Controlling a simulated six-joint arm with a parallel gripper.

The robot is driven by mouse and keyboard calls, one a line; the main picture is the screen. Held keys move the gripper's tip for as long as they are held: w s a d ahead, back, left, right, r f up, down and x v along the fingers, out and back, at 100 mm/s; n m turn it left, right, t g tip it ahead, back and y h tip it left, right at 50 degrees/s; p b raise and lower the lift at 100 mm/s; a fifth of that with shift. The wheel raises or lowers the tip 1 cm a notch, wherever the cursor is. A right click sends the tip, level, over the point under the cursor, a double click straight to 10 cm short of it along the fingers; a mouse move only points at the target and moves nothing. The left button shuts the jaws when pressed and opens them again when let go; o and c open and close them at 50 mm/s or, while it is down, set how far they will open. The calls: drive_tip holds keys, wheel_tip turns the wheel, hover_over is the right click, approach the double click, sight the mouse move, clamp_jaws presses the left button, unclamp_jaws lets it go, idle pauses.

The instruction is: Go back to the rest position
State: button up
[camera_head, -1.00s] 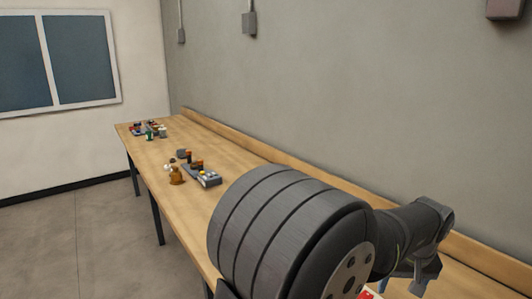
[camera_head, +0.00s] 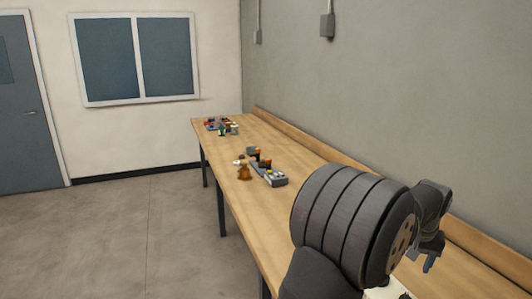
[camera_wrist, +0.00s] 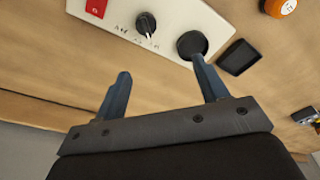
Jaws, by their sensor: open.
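My gripper (camera_wrist: 160,68) is open in the wrist view, its two blue fingers apart with nothing between them. In the head view my gripper (camera_head: 429,263) hangs at the right, partly hidden behind my arm. A pale control box (camera_wrist: 165,22) lies past the fingertips in the wrist view, with a red switch (camera_wrist: 97,7), a black knob (camera_wrist: 146,24) and a round black part (camera_wrist: 192,44). The right fingertip overlaps the round black part in the picture; I cannot tell whether they touch. Only a bit of the box shows at the bottom of the head view.
A long wooden bench (camera_head: 300,215) runs along the grey wall. A brown bottle-like item (camera_head: 244,172) and a grey box (camera_head: 276,179) stand on it, with more small items farther back. A black square pad (camera_wrist: 238,57) and an orange item (camera_wrist: 278,8) lie near the box. Floor at left is clear.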

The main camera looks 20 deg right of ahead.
drive_tip(key=shift+w+f, duration=0.5)
drive_tip(key=shift+w, duration=0.25)
drive_tip(key=shift+w+f, duration=0.45)
drive_tip(key=shift+w, duration=0.3)
drive_tip(key=shift+s+r, duration=0.1)
drive_tip(key=s+r, duration=0.2)
drive_tip(key=s, duration=1.8)
drive_tip(key=shift+a, duration=0.4)
